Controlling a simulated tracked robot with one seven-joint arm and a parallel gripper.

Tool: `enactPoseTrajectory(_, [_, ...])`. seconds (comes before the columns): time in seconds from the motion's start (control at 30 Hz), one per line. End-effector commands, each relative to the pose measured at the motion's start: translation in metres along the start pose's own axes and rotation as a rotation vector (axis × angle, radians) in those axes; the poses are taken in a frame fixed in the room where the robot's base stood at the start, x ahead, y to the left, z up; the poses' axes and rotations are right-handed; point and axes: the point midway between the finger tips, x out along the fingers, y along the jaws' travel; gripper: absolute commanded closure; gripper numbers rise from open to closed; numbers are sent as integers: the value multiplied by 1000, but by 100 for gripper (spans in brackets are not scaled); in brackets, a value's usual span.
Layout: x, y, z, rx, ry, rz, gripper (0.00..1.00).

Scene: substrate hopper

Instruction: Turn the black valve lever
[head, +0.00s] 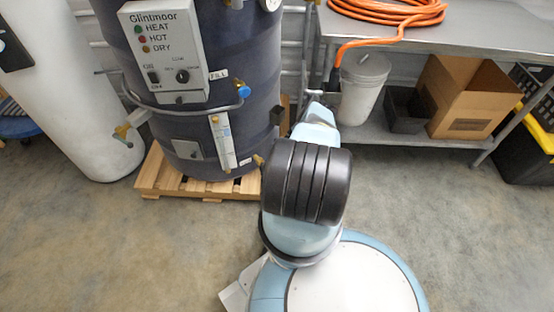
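A dark blue tank (205,60) marked Glintmoor stands on the left half of the head view. A small dark piece at its right side (277,115) may be the black valve lever, but it is too small to be sure. My arm reaches forward and away from me, just right of the tank. My gripper (315,93) is at its far end, small and partly hidden by my own arm links. It appears to be to the right of the dark piece and apart from it. I cannot tell whether its fingers are open or shut.
A brass valve (122,131) sticks out left of the tank, and a blue-handled valve (243,91) is by the FILL label. The tank stands on a wooden pallet (160,183). A steel bench (480,35) with an orange hose (395,12) is at right. Floor in front is clear.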

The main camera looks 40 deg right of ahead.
Motion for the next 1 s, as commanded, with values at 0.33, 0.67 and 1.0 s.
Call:
enactPoseTrajectory(0.33, [5, -5, 4, -7, -22, 9, 100])
enactPoseTrajectory(0.67, [5, -5, 4, -7, -20, 9, 69])
enactPoseTrajectory(1.0, [5, -4, 3, -7, -20, 10, 60])
